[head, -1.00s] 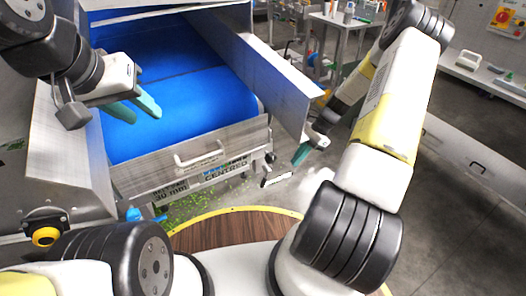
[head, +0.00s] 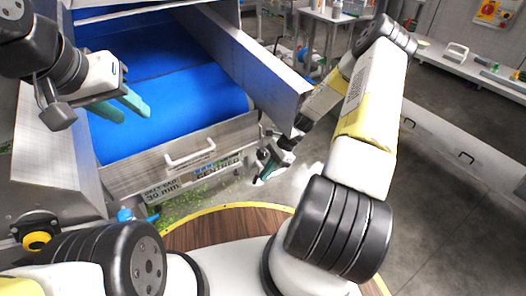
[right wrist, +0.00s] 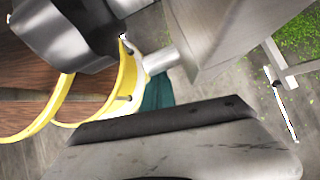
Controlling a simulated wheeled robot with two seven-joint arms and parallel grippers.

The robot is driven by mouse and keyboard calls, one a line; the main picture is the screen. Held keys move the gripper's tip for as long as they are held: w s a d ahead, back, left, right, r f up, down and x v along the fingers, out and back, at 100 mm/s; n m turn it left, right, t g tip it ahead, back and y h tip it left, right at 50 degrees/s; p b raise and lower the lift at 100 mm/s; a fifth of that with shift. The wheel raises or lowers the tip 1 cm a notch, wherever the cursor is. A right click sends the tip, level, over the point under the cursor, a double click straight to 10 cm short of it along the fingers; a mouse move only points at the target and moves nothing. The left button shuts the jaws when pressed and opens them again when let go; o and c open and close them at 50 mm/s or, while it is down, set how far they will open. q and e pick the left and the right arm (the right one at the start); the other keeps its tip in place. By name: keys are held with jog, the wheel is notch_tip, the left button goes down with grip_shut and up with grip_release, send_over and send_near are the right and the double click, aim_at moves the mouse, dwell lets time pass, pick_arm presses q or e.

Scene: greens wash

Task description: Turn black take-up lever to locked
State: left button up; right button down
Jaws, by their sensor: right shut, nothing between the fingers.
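The take-up lever is hard to make out in the head view. A small dark piece beside my right fingertips may be part of it, but the gripper covers that spot. My right gripper (head: 266,171) is shut and empty, low beside the right front corner of the blue-belt conveyor. Its teal finger (right wrist: 156,93) shows partly in the right wrist view, with no lever clearly visible there. I cannot tell whether it touches the lever. My left gripper (head: 134,112) is open and empty above the blue belt (head: 185,105), its teal fingers apart.
The conveyor's steel front panel (head: 130,177) carries a pale handle (head: 190,153) and a label. A steel side guard (head: 250,62) rises close to my right forearm. A round wooden top with a yellow rim (head: 225,208) is below. Green bits litter the floor.

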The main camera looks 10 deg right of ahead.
aim_at(256, 178)
jog(key=shift+s+a+g+y, duration=0.1)
jog(key=shift+a+g+y, duration=0.2)
jog(key=shift+y, duration=0.3)
dwell(0.4)
jog(key=y, duration=0.2)
jog(key=a+g+y, duration=0.1)
jog(key=y, duration=0.1)
jog(key=a+g+y, duration=0.1)
jog(key=y, duration=0.1)
jog(key=shift+s+a+f+y, duration=0.1)
jog(key=shift+s+a+y, duration=0.05)
jog(key=shift+s+y, duration=0.25)
jog(key=shift+s+a+r+g+y, duration=0.1)
jog(key=shift+a+g+y, duration=0.1)
jog(key=shift+y, duration=0.4)
jog(key=shift+s+a+r+g+y, duration=0.1)
jog(key=shift+a+g+y, duration=0.1)
jog(key=shift+y, duration=0.4)
jog(key=shift+a+r, duration=0.2)
jog(key=shift+r, duration=0.1)
jog(key=shift+s+a+r, duration=0.1)
jog(key=shift+a+r, duration=0.05)
jog(key=shift+a, duration=0.05)
